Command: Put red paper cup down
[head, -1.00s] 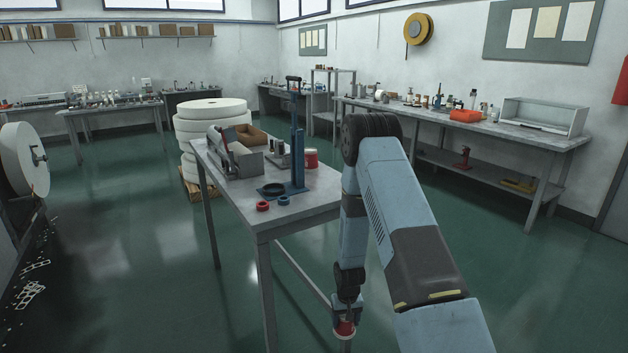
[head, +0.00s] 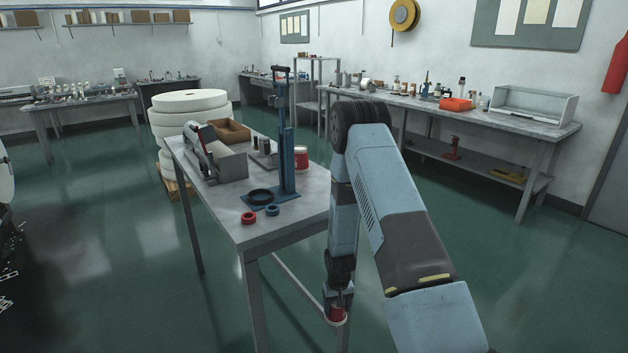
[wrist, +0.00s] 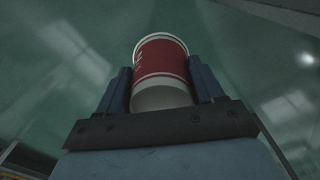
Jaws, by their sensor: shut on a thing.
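My gripper (wrist: 163,92) is shut on the red paper cup (wrist: 161,62), with a finger on each side of it. The cup is red with white bands at both ends and shows against the green floor in the wrist view. In the head view my gripper (head: 338,300) hangs low, in front of the near table's right side and below its top, with the cup (head: 337,314) at its end. The cup is small there and partly covered by the gripper.
The near table (head: 255,233) carries a blue hand press (head: 287,160), a red ring (head: 248,218), a blue ring (head: 272,210), another red-and-white container (head: 301,158) and an open brown box (head: 232,131). A long bench (head: 520,124) stands along the right wall. Green floor lies open between.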

